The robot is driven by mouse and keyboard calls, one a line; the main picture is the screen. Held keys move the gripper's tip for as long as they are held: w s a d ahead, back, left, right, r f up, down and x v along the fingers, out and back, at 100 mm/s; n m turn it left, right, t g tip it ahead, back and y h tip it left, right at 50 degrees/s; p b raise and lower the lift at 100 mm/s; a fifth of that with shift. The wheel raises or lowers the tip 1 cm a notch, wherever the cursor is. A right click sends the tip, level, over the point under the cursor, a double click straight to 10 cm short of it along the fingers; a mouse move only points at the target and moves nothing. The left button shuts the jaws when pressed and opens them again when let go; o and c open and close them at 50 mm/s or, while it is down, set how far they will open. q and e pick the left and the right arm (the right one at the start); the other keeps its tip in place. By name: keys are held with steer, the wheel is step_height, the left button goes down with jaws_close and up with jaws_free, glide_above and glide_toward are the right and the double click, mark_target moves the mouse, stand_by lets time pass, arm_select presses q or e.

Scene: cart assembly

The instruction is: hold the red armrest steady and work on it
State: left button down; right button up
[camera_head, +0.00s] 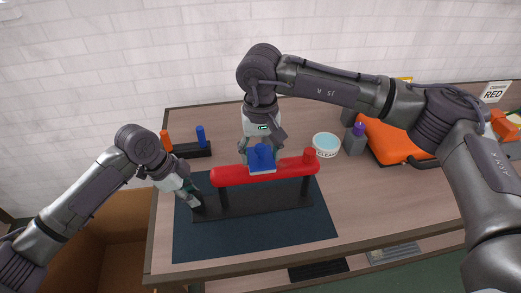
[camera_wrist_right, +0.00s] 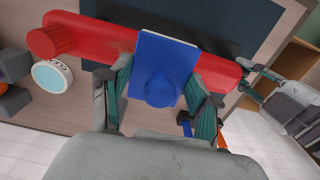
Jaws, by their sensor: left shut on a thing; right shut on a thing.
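The red armrest (camera_head: 290,173) lies level across a black stand (camera_head: 255,203) on a dark mat. A red knob stands up near its right end. My right gripper (camera_head: 260,158) comes down from above and is shut on a blue block with a round knob (camera_wrist_right: 165,70). The block sits on the armrest's top, near its middle. My left gripper (camera_head: 198,206) is low at the stand's left end, shut on the edge of its base; its fingertips are partly hidden. In the right wrist view the left gripper shows beside the armrest's end (camera_wrist_right: 215,72).
A black holder (camera_head: 190,151) with an orange and a blue peg stands at the back left. A white tub (camera_head: 326,145), a grey bottle with a purple cap (camera_head: 354,138) and an orange case (camera_head: 395,140) stand at the right. The mat's front (camera_head: 255,240) is clear.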

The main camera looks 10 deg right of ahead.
mark_target(290, 162)
steer(key=shift+f, duration=0.6)
steer(key=shift+d+r, duration=0.1)
steer(key=shift+d, duration=3.45)
steer(key=shift+s+a+f, duration=0.1)
steer(key=shift+a+f, duration=0.05)
steer(key=shift+a, duration=0.8)
steer(key=shift+a+f, duration=0.15)
steer(key=shift+a, duration=0.8)
steer(key=shift+a+r, duration=0.1)
steer(key=shift+a, duration=1.65)
